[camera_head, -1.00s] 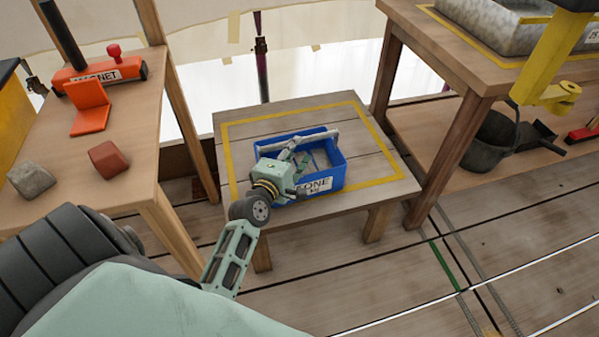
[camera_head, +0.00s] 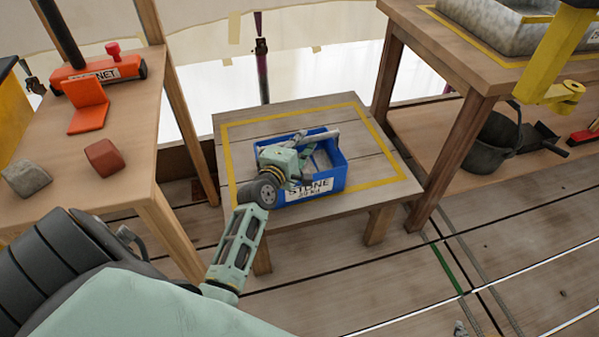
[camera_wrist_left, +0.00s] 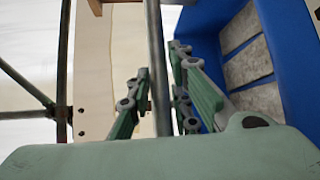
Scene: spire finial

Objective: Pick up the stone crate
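The stone crate (camera_head: 337,178) is an open blue box with a white "STONE" label on its front and a grey bar handle (camera_head: 328,137) across its top. It stands on the low wooden table (camera_head: 375,192). My left gripper (camera_head: 303,158) is over the crate's left part, at the handle. In the left wrist view, the gripper's green fingers (camera_wrist_left: 160,105) are apart, one on each side of the grey bar (camera_wrist_left: 155,60). I cannot tell whether either finger touches it. Grey stone slabs (camera_wrist_left: 247,65) lie in the crate. A small grey-green tip at the head view's bottom edge may be my right gripper (camera_head: 461,328).
A yellow taped outline (camera_head: 232,135) frames the low table's top. A left bench (camera_head: 130,120) holds an orange magnet box, an orange bracket and two blocks. A taller table (camera_head: 478,75) with a stone trough stands at right, a dark bucket (camera_head: 492,142) beneath it.

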